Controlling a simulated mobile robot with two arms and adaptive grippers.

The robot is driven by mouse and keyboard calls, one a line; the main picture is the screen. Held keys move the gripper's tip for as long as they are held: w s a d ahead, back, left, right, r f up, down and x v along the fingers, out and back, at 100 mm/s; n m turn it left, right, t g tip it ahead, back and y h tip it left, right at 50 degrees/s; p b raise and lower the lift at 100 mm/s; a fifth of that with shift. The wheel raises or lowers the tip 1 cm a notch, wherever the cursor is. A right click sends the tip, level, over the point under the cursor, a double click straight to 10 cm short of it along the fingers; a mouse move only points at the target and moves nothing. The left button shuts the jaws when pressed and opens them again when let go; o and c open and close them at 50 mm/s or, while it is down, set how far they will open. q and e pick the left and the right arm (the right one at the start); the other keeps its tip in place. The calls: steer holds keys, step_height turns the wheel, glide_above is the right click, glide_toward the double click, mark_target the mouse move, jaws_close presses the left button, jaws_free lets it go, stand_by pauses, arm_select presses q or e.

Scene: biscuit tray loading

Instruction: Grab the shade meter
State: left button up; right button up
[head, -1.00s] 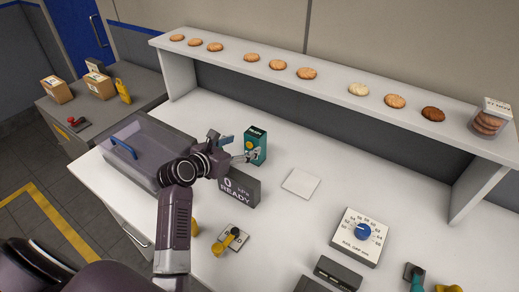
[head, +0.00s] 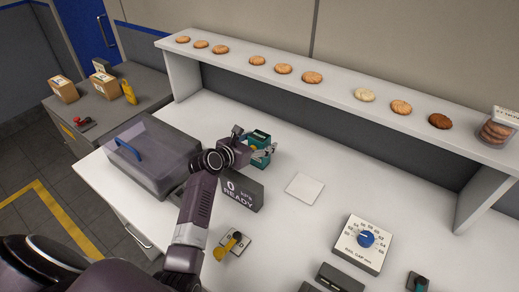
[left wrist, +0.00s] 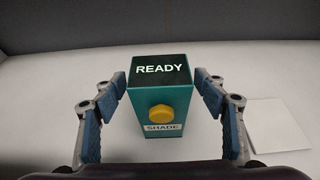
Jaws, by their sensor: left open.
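The shade meter (left wrist: 158,104) is a teal upright box with a black screen reading READY, a yellow button and a SHADE label. In the left wrist view it stands between the two open fingers of my left gripper (left wrist: 162,110), with a gap showing on both sides. In the head view the shade meter (head: 260,138) stands on the white table behind my left gripper (head: 262,153), which partly hides it. My right gripper is not in view.
A dark display (head: 242,190) reading 0 and READY stands just in front of my left gripper. A clear lidded box (head: 150,160) is to the left. A white square tile (head: 305,188) lies to the right. A biscuit shelf (head: 335,88) runs behind.

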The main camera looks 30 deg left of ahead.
arm_select(q)
steer(key=c, duration=1.4)
steer(key=shift+r, duration=0.1)
steer(key=shift+c, duration=0.9)
steer(key=shift+r, duration=0.1)
